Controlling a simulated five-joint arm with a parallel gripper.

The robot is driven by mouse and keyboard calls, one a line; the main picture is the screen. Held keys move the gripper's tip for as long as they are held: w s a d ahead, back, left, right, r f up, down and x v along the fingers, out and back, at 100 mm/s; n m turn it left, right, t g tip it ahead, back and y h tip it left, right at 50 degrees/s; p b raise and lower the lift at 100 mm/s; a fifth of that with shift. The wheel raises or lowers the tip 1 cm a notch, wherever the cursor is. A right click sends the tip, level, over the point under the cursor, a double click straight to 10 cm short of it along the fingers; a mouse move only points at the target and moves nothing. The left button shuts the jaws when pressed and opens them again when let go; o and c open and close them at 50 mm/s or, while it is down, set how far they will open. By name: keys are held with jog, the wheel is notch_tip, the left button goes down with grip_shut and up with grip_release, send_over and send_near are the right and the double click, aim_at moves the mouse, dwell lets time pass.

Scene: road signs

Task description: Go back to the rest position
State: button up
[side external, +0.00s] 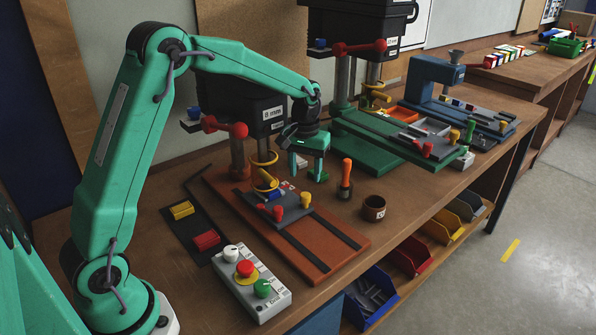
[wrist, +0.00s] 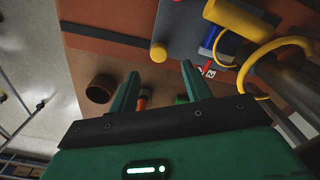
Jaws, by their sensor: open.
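My gripper (side external: 307,178) is open and empty, pointing down above the workbench behind the red-brown drill-press base (side external: 326,260). In the wrist view its two green fingers (wrist: 160,70) stand apart with nothing held between them. An orange-handled tool (side external: 346,178) stands upright just right of the gripper; a small part of it shows between the fingers in the wrist view (wrist: 143,102). A green object (side external: 318,175) sits below the fingers, partly hidden by them. A dark brown cup (side external: 374,208) stands further right; the wrist view shows it left of the fingers (wrist: 101,88).
The drill press with a yellow ring guard (side external: 264,182) and red-knobbed lever stands close left of my gripper. A control box (side external: 252,285) and a dark mat with yellow and red blocks (side external: 180,210) lie near my base. A green-based machine (side external: 385,148) stands behind right.

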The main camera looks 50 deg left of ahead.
jog(key=shift+r, duration=0.5)
jog(key=s+d+r+m+t, duration=0.2)
jog(key=s+d+r+t, duration=0.2)
jog(key=s+r, duration=0.7)
jog(key=s+d+m+t, duration=0.1)
jog(key=s+d+m, duration=0.1)
jog(key=s, duration=1.3)
jog(key=shift+s+d+m, duration=0.2)
jog(key=shift+s+m, duration=0.2)
jog(key=shift+m, duration=0.3)
jog(key=shift+o, duration=0.4)
dwell(0.4)
